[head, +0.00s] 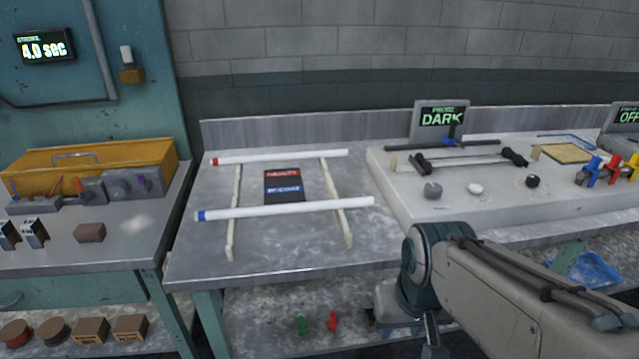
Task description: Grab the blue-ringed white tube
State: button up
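The blue-ringed white tube (290,208) lies across two pale rails, the left rail (236,200) and the right rail (335,190), near the front of the metal table. Its blue ring is near its left end. A similar white tube with a red ring (285,156) lies across the same rails farther back. My arm is at the lower right, in front of the table and apart from the tube. My gripper cannot be made out in this view.
A dark card with red and blue labels (284,184) lies between the tubes. A pale raised slab (400,200) with a black fixture and knobs stands at right. A yellow bin (90,165) is on the left bench. The metal table (205,262) has bare room around the rails.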

aim_at(238, 213)
jog(key=u, duration=0.25)
jog(key=i, duration=0.85)
jog(key=u, duration=0.55)
